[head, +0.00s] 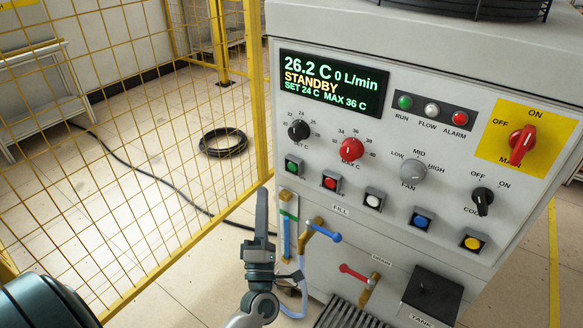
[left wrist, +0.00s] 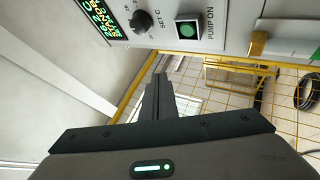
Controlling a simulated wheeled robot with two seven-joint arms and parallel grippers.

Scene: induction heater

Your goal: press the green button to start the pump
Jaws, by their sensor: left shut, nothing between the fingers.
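The green button (head: 292,166) is a square push button at the left end of the button row on the grey heater panel. In the left wrist view it (left wrist: 187,29) sits in a pale frame beside the label PUMP ON. My left gripper (head: 262,192) is shut and empty. Its fingers point up, left of the panel edge and a little below the button in the head view. In the left wrist view its fingertips (left wrist: 160,78) lie below the button, apart from it. The display (head: 322,83) reads 26.2 C, 0 L/min, STANDBY. My right gripper is out of view.
Red (head: 331,181), white (head: 374,200), blue (head: 422,218) and yellow (head: 472,240) buttons continue the row. The SET C knob (head: 299,130) is just above the green button. A blue-handled fill valve (head: 322,231) stands below. A yellow mesh fence (head: 130,150) is at left.

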